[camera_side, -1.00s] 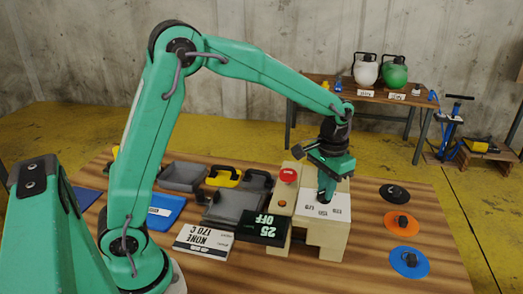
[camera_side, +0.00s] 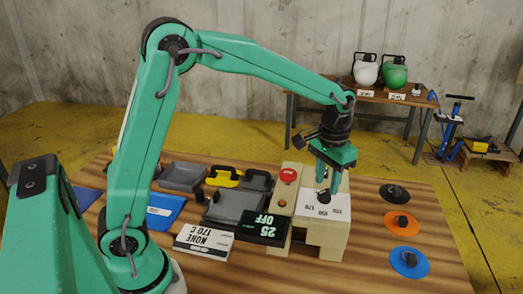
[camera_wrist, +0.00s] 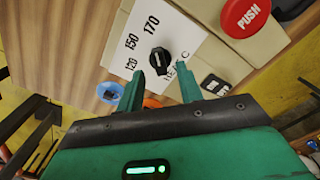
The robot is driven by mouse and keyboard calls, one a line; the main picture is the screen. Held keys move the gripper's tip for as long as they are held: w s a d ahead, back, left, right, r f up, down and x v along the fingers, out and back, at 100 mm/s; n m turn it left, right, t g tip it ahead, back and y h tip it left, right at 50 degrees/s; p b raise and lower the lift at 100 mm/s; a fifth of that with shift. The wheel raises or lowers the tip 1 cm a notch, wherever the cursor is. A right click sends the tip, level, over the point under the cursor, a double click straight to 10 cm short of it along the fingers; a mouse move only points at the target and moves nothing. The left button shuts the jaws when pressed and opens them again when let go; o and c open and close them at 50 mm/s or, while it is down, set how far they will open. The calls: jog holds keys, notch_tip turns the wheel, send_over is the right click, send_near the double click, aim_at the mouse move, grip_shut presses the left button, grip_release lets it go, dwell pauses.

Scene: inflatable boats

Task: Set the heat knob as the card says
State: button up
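The black heat knob (camera_wrist: 159,62) sits on a white panel (camera_wrist: 188,42) marked 120, 150 and 170; it also shows in the side view (camera_side: 323,196). A light line on the knob runs roughly up and down in the wrist view, near the 170 side; its pointing end is hard to tell. The white card (camera_side: 203,241) lies on the table and reads NONE, 170 C, upside down. My gripper (camera_wrist: 171,82) is open and empty, its fingertips just above the knob and apart from it.
The heat knob's beige machine carries a red PUSH button (camera_side: 288,175) and a dark display (camera_side: 262,228) reading 25 OFF. Grey hinged plates (camera_side: 236,206) lie left of it. Black, orange and blue discs (camera_side: 409,262) lie on the right.

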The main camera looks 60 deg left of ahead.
aim_at(322, 191)
jog(key=shift+r, duration=2.65)
jog(key=shift+s+a+r, duration=0.2)
jog(key=shift+s+r, duration=0.2)
jog(key=shift+s, duration=0.05)
jog(key=s+a+t, duration=0.2)
jog(key=s, duration=0.8)
jog(key=s+a+r+t, duration=0.1)
jog(key=s+a+t, duration=0.2)
jog(key=s, duration=0.8)
jog(key=shift+s+a+r+t, duration=0.3)
